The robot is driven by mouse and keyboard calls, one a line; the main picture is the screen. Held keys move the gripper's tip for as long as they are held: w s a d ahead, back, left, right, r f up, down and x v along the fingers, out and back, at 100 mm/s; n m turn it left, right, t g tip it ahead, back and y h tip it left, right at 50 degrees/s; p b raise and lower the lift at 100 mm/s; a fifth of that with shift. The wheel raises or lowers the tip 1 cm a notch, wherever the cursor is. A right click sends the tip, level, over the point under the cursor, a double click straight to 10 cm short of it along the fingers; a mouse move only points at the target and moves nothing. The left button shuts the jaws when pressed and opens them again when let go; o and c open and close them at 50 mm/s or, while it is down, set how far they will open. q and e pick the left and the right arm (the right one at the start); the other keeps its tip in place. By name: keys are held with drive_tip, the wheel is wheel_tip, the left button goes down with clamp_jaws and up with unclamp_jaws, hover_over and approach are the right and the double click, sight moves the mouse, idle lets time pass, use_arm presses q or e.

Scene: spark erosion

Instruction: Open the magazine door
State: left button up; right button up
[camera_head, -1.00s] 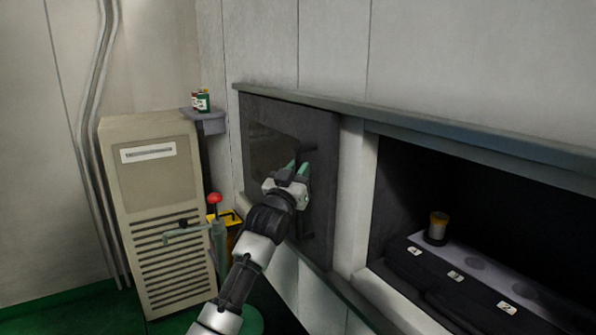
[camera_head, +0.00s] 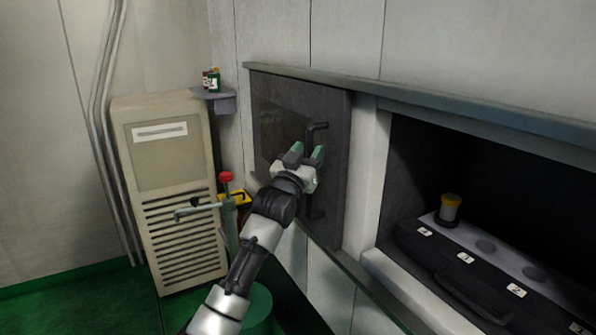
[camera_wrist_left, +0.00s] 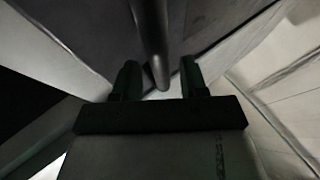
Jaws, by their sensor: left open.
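The magazine door (camera_head: 275,115) is a dark grey panel with a darker window, set in the wall left of an open bay in the head view. It looks flat against the wall. Its dark bar handle (camera_head: 318,212) runs upright along the door's right side and is partly hidden by my gripper. My left gripper (camera_head: 306,153) is open at the handle's upper part. In the left wrist view the handle bar (camera_wrist_left: 152,45) comes down between the two open fingers (camera_wrist_left: 160,80), with gaps visible beside it; contact cannot be told. My right gripper is not in view.
The open bay at right holds a dark rack (camera_head: 450,262) with numbered slots and a yellow-topped cylinder (camera_head: 449,210). A beige cabinet (camera_head: 165,190), a red-knobbed stand (camera_head: 226,178) and a small shelf (camera_head: 222,103) with bottles are left of the door.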

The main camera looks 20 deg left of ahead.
use_arm(q)
drive_tip(key=b+v, duration=0.2)
drive_tip(key=v, duration=0.7)
drive_tip(key=shift+s, duration=0.25)
